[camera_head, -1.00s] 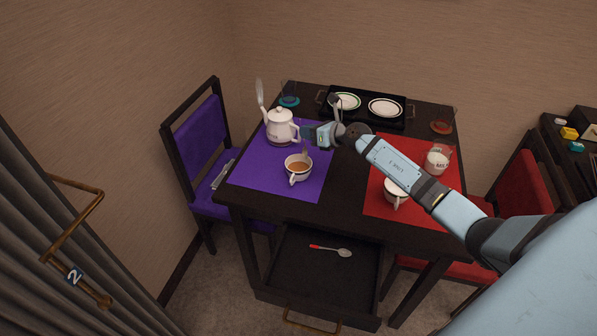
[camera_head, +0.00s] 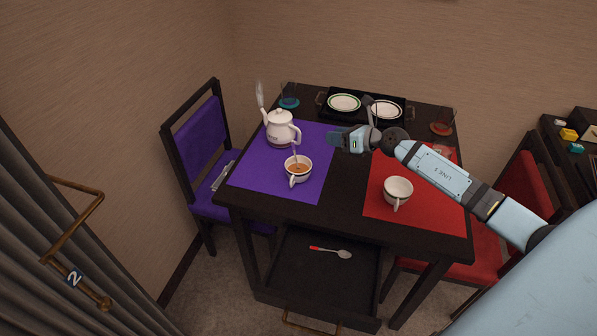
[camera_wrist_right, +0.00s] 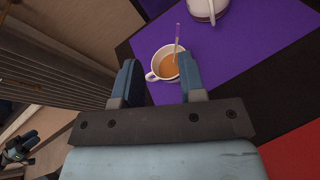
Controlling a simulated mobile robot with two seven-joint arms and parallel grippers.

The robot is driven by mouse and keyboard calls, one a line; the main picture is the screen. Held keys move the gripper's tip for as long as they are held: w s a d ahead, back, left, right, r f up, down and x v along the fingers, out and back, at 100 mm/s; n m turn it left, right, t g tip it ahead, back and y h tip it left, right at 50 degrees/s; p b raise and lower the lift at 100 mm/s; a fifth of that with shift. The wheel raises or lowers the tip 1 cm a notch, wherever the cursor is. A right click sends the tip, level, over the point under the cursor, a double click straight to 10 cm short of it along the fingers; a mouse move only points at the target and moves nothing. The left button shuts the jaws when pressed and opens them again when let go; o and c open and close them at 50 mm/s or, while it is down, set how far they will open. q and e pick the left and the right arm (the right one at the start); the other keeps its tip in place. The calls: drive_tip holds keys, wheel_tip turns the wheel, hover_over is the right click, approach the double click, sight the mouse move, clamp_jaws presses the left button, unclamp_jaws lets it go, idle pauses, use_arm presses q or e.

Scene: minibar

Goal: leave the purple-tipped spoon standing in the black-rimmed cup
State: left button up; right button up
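A white cup of brown tea (camera_head: 300,178) stands upright on the purple mat (camera_head: 255,170); its rim looks dark. It also shows in the wrist view (camera_wrist_right: 161,74). A spoon (camera_head: 295,153) stands in it, leaning on the rim, its pale purple-tipped handle (camera_wrist_right: 177,40) sticking up. My right gripper (camera_head: 335,139) is above the table, to the right of and behind the cup. In the wrist view its fingers (camera_wrist_right: 160,84) are apart with nothing gripped; the cup is beyond them. Part of what looks like my left gripper (camera_wrist_right: 18,148) shows at the lower left there, too small to judge.
A white teapot (camera_head: 281,127) stands behind the cup. An empty white cup (camera_head: 397,190) is on the red mat (camera_head: 435,205). A tray with plates (camera_head: 364,105) is at the back. The drawer (camera_head: 310,275) is open in front and holds a red-tipped spoon (camera_head: 330,251).

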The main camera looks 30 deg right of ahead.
drive_tip(key=shift+v, duration=1.85)
